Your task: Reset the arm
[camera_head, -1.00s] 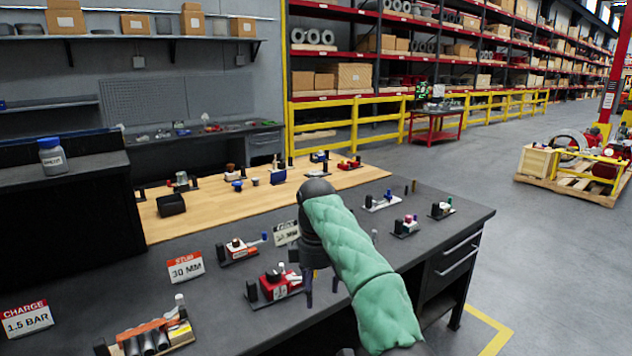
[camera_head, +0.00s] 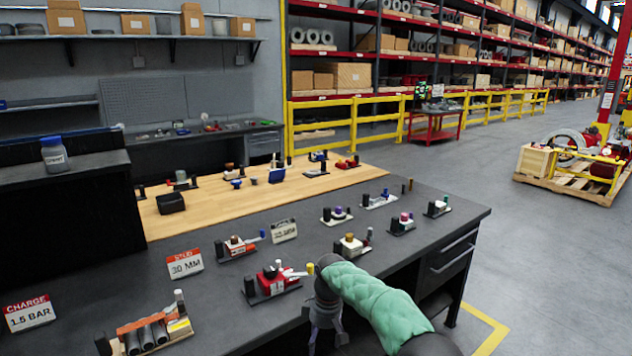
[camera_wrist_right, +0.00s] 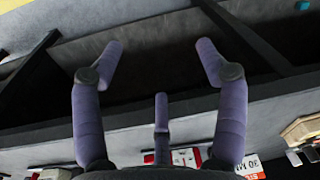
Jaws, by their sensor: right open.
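My right arm comes in from the lower right in a green padded sleeve. My right gripper (camera_head: 326,330) points down at the front edge of the dark workbench, beside the small red valve fixture (camera_head: 272,281). In the right wrist view the gripper (camera_wrist_right: 160,55) has its purple fingers spread wide with nothing between them. Below the fingers show the bench's edge and dark underside. My left gripper is not in view.
The dark workbench (camera_head: 215,290) carries sign cards "30 MM" (camera_head: 185,264) and "1.5 BAR" (camera_head: 29,312). A rack of grey cylinders (camera_head: 150,338) stands at its front left. A wooden board (camera_head: 225,207) lies behind.

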